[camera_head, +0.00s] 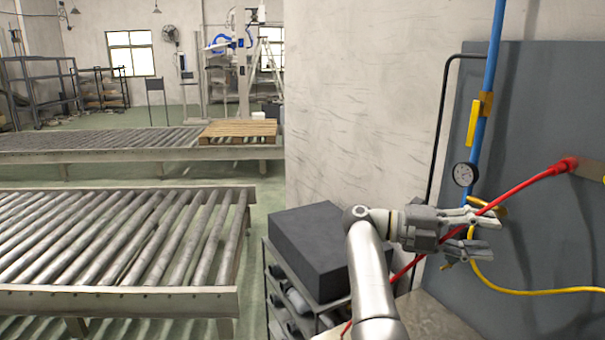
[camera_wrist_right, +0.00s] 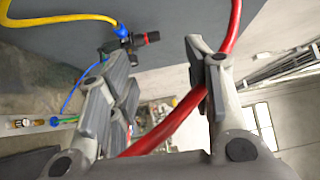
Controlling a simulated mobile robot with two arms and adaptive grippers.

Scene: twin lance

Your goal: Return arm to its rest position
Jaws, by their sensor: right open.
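My right arm reaches up from the bottom of the head view, and my right gripper (camera_head: 483,232) points right towards the grey panel (camera_head: 560,90). Its two fingers are apart. In the wrist view my right gripper (camera_wrist_right: 158,75) also shows open. A red cable (camera_head: 525,185) runs from a red plug (camera_head: 566,166) on the panel down past the gripper. In the wrist view the red cable (camera_wrist_right: 175,122) crosses the space between the fingers and passes by the right finger; I cannot tell whether it touches. My left gripper is not in view.
A blue pipe (camera_head: 487,110) with a yellow valve handle (camera_head: 473,125) and a gauge (camera_head: 465,174) stands by the panel. A yellow hose (camera_head: 530,292) loops below the gripper. A black box (camera_head: 310,245) sits on a rack beside my arm. Roller conveyors (camera_head: 120,297) lie left.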

